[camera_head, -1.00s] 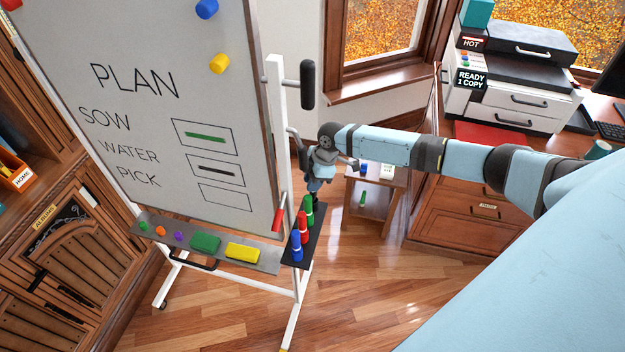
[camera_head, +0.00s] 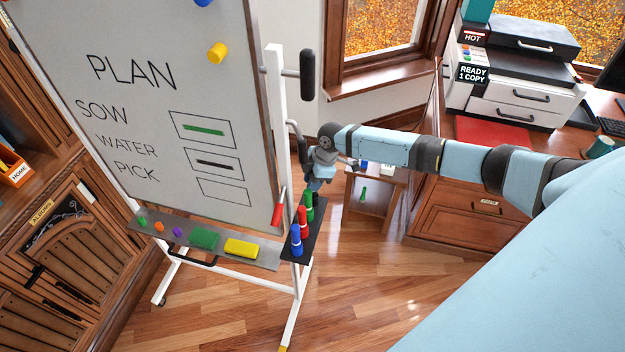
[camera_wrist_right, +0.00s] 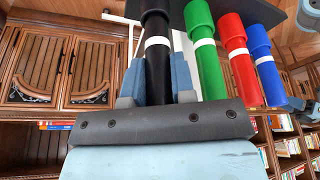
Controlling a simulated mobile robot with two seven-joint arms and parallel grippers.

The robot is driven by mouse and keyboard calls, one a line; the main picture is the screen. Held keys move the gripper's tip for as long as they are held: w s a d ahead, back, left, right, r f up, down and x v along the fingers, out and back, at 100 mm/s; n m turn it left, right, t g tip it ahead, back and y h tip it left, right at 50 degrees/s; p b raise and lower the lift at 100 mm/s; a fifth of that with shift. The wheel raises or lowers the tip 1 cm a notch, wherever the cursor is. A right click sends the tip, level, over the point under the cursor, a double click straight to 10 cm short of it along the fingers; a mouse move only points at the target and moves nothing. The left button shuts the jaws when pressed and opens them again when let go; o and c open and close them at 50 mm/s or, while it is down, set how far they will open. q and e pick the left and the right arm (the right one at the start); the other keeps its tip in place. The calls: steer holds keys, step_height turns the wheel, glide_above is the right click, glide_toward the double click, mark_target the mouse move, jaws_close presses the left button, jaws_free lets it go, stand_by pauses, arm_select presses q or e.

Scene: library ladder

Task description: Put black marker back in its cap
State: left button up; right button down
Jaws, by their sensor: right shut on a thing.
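My right gripper (camera_head: 318,183) is behind the green marker at the far end of the marker rack. In the right wrist view its two fingers (camera_wrist_right: 156,78) are shut on the black marker (camera_wrist_right: 157,72), one on each side. The marker has a white band, and its body is in line with the wider black cap (camera_wrist_right: 154,22) at the rack. Band and cap look joined; I cannot tell how deep the marker sits. In the head view the black marker is mostly hidden. My left gripper is not in view.
Green (camera_wrist_right: 207,65), red (camera_wrist_right: 237,55) and blue (camera_wrist_right: 266,65) markers stand in a row beside the black one, green closest. The dark rack (camera_head: 290,256) sits at the whiteboard's right end. The tray (camera_head: 217,254) holds magnets and erasers. A small side table (camera_head: 375,177) stands behind.

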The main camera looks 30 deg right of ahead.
steer(key=shift+f+b, duration=0.3)
steer(key=shift+f, duration=0.25)
steer(key=c, duration=0.9)
jaws_free()
steer(key=shift+d+r, duration=0.1)
steer(key=shift+r, duration=0.15)
steer(key=b+v, duration=0.1)
steer(key=v, duration=1.2)
steer(key=shift+s+r+b, duration=0.1)
steer(key=shift+r+b, duration=0.05)
steer(key=shift+b, duration=0.15)
